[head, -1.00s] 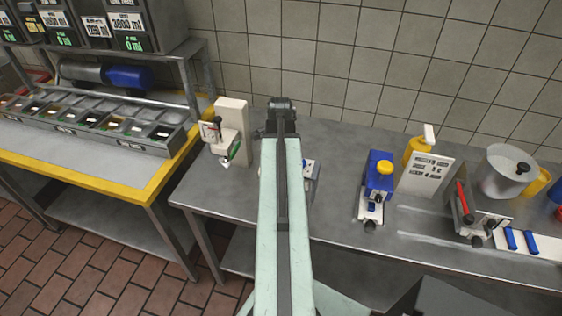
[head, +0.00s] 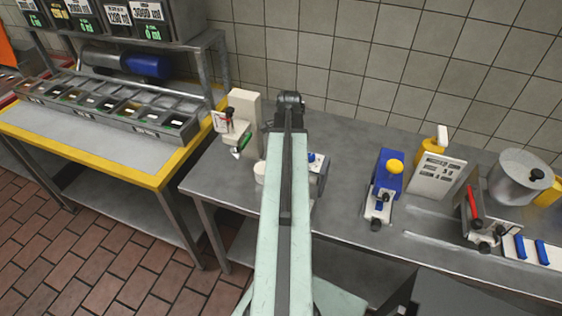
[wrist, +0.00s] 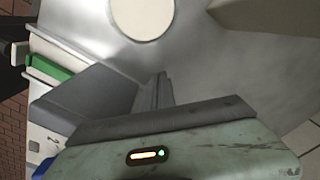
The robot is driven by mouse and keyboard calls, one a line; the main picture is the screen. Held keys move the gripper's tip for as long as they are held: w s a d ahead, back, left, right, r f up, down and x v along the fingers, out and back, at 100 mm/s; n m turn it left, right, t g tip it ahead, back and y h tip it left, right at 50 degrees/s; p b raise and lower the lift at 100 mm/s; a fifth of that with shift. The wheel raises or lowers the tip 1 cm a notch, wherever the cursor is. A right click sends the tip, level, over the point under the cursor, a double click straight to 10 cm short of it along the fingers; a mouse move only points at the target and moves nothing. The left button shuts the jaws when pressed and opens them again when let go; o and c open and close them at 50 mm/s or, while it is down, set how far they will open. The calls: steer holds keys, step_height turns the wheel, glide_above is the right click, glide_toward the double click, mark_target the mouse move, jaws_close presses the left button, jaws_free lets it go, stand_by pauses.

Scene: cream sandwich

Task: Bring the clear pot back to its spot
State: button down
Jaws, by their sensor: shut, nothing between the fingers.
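A see-through grey pot with a black knob (head: 520,178) stands at the right of the steel counter in the head view. A small white round thing (head: 260,172) shows just left of my arm. A cream disc inside a faint wider ring (wrist: 146,15) is at the top of the wrist view; I cannot tell whether this is a clear pot. My gripper (wrist: 158,88) is shut and empty, its fingers below the disc in the wrist picture. In the head view my arm hides the gripper.
A white dispenser (head: 243,124) stands left of my arm. A blue and yellow device (head: 386,185), a white panel (head: 436,178) and a red-handled machine (head: 476,213) stand to the right. A yellow-edged table (head: 160,176) is at left. Counter (head: 340,205) between is bare.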

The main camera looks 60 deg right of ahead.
step_height(320, 180, up, 10)
steer(key=p, duration=0.9)
